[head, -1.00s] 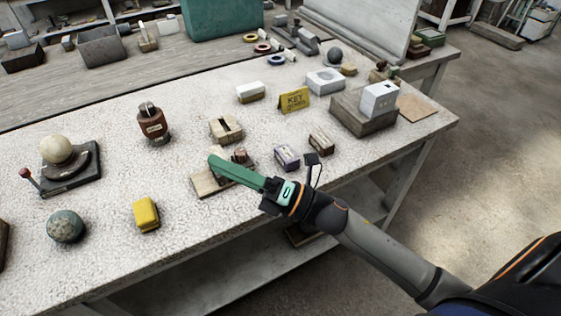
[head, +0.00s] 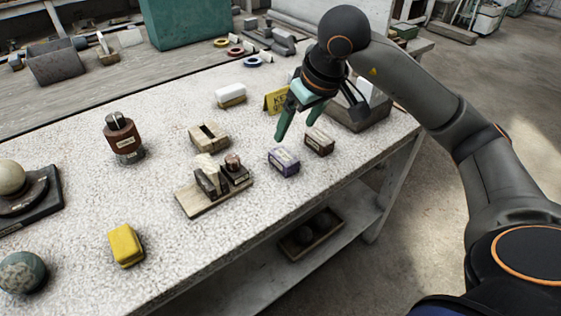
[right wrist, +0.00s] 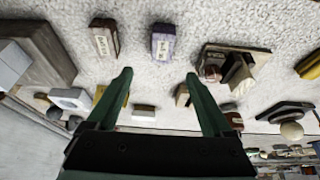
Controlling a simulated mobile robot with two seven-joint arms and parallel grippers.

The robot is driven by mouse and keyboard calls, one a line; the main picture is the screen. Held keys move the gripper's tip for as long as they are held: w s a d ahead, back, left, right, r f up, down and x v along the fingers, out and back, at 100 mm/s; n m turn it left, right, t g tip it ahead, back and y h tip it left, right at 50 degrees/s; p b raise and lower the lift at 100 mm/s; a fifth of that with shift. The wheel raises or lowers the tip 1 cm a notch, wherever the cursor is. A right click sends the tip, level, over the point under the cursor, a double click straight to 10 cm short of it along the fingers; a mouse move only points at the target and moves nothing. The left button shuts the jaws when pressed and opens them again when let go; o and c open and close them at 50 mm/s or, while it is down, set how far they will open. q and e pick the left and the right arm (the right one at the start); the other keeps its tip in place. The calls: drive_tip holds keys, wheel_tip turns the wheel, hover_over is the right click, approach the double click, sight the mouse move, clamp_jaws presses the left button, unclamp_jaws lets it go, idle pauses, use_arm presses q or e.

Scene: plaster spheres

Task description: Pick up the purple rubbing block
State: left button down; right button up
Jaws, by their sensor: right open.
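The purple rubbing block (head: 284,162) lies on the speckled worktop, right of the middle, with a pale label on its side. It also shows in the right wrist view (right wrist: 163,43), beyond the fingertips and between their lines. My right gripper (head: 294,130) is open and empty, with green fingers pointing down above the table, just behind the block in the head view. The fingers are apart from the block. In the right wrist view the gripper (right wrist: 160,75) shows both fingers spread wide. My left gripper is not in view.
A brown block (head: 319,142) stands close to the right of the purple one. A wooden stand with blocks (head: 214,187) is to its left. The worktop in front of the purple block is clear.

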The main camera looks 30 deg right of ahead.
sight(284, 155)
drive_tip(key=x, duration=0.6)
drive_tip(key=shift+a+f, duration=0.15)
drive_tip(key=shift+f, duration=0.1)
drive_tip(key=x, duration=0.2)
drive_tip(key=b+x, duration=0.1)
drive_tip(key=x, duration=0.1)
drive_tip(key=shift+s+f, duration=0.2)
drive_tip(key=shift+s, duration=0.1)
drive_tip(key=shift+w+f, duration=0.25)
drive_tip(key=shift+f, duration=0.2)
drive_tip(key=shift+c, duration=0.3)
clamp_jaws()
